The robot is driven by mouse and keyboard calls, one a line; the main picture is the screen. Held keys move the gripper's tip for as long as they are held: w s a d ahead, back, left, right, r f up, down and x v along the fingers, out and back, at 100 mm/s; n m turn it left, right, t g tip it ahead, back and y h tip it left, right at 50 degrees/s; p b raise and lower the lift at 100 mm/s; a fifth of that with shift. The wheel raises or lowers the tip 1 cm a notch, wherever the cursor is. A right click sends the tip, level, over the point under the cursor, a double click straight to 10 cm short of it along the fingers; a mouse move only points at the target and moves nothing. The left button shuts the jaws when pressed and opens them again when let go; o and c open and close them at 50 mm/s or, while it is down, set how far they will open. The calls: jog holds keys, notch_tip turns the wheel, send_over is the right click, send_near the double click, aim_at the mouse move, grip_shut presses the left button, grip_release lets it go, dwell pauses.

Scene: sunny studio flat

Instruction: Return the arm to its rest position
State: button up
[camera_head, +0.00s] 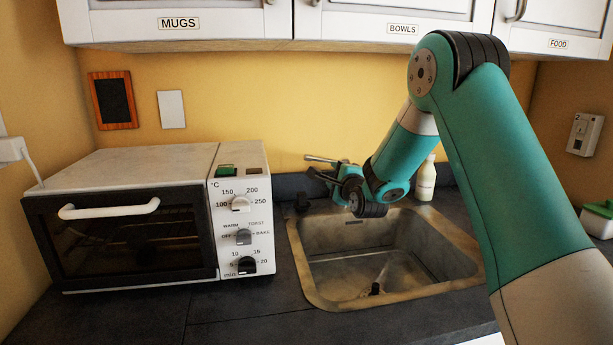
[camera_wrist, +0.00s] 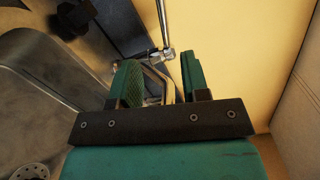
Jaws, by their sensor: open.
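My arm reaches from the right over the sink in the head view. My gripper (camera_head: 322,176) is at the sink's back edge, beside the metal tap (camera_head: 322,159). In the wrist view my gripper (camera_wrist: 163,76) is open, with its two green fingers apart. The tap's thin metal lever (camera_wrist: 161,22) and its joint show just beyond and between the fingertips; I cannot tell whether they touch. The tap's lower part is mostly hidden by my gripper in the head view.
The sink (camera_head: 330,285) lies below my arm, with a pale streak over its drain. A toaster oven (camera_head: 130,215) stands at left. A white bottle (camera_head: 427,180) stands behind the sink. Wall cupboards (camera_head: 350,22) hang above. A green-lidded container (camera_head: 598,220) is at far right.

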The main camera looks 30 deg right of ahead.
jog(key=s+a+f+n+g+y, duration=0.1)
jog(key=s+a+f+n+g, duration=0.1)
jog(key=s+a+n+g, duration=0.5)
jog(key=s+a+f+n+g+y, duration=0.25)
jog(key=s+n, duration=0.65)
jog(key=s, duration=0.5)
jog(key=s+a+f+n+g, duration=0.1)
jog(key=s+a+n+g, duration=0.4)
jog(key=s+n, duration=0.4)
jog(key=s+a+r+n+g+y, duration=0.1)
jog(key=s+a+r+n+y, duration=0.1)
jog(key=s+a, duration=0.3)
jog(key=s+a+r+n+g+y, duration=0.1)
jog(key=s+a+r+n+y, duration=0.1)
jog(key=s+a+r, duration=0.3)
jog(key=s+a+n, duration=0.1)
jog(key=a, duration=0.2)
jog(key=shift+a+g, duration=0.2)
jog(key=shift+g, duration=0.15)
